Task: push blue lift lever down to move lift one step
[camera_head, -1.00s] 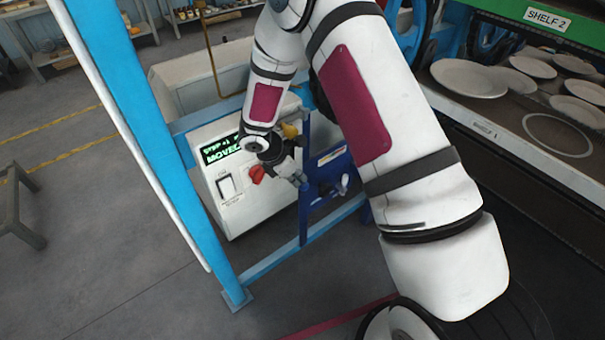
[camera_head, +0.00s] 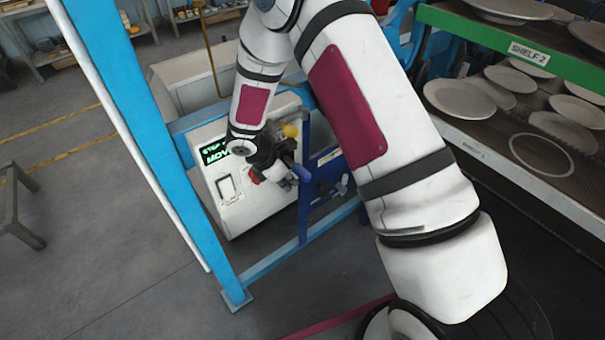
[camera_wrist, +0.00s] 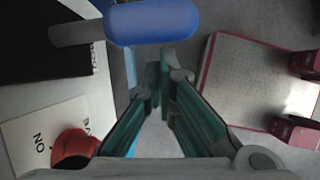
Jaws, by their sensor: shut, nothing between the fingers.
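The blue lever handle (camera_head: 302,173) sits at the right side of the white control box (camera_head: 230,185), beside my gripper. In the wrist view the rounded blue handle (camera_wrist: 152,22) on its grey stem crosses the top, just beyond my fingertips. My gripper (camera_wrist: 166,76) is shut, with nothing between the fingers. In the head view my gripper (camera_head: 287,168) is small and dark near the handle; whether it touches the handle I cannot tell. The box's green-lettered display (camera_head: 215,152) reads "STEP" and "MOV", the rest hidden by my arm.
A red knob (camera_wrist: 75,148) is close to the left finger. A yellow ball (camera_head: 290,130) is above the lever. The rack with plates and the "SHELF 2" label (camera_head: 530,53) stands right. A blue post (camera_head: 140,140) stands left.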

